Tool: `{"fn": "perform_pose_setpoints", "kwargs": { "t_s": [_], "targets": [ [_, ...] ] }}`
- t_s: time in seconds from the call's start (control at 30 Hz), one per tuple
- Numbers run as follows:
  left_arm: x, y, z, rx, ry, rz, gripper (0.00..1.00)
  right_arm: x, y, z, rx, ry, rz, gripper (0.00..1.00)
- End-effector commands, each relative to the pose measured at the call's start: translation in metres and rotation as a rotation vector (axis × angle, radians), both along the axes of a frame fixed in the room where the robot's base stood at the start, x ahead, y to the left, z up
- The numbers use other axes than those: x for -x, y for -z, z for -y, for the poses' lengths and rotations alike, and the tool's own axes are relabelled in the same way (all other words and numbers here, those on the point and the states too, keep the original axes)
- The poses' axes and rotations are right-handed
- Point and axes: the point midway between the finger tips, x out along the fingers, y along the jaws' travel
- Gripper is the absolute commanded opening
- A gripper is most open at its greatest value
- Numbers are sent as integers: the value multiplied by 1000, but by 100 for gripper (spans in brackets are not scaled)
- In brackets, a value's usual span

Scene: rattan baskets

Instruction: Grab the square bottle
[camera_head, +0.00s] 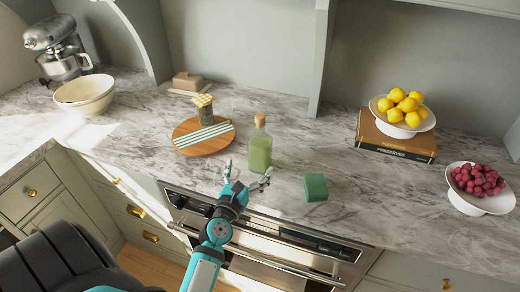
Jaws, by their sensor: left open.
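The square bottle (260,151) is green with a cork-coloured top. It stands upright on the marble counter in the middle of the head view. My left gripper (246,174) is open in front of the bottle, near the counter's front edge. Its two fingers are spread, one to the left and one to the right. The fingers look empty, and I cannot tell whether the right finger touches the bottle. My right gripper is not in view.
A round wooden board (190,146) with a striped cloth (204,135) and a jar (204,110) is left of the bottle. A green block (316,187) lies to the right. Farther right are books (394,143), a lemon bowl (402,126) and a red-fruit bowl (480,201). An oven (270,245) is below.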

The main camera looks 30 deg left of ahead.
Motion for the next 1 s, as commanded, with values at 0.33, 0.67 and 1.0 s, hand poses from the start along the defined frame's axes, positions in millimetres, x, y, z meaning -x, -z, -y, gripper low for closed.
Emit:
{"fn": "perform_pose_setpoints", "kwargs": {
  "t_s": [0.33, 0.67, 1.0],
  "targets": [
    [-48, 0, -12, -3, 1, -1, 98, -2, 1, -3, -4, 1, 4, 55],
    [-86, -3, -23, -3, 1, 0, 98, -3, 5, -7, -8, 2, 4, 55],
    [-99, -3, -26, -2, 1, -3, 98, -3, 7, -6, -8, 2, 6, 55]
  ]
}}
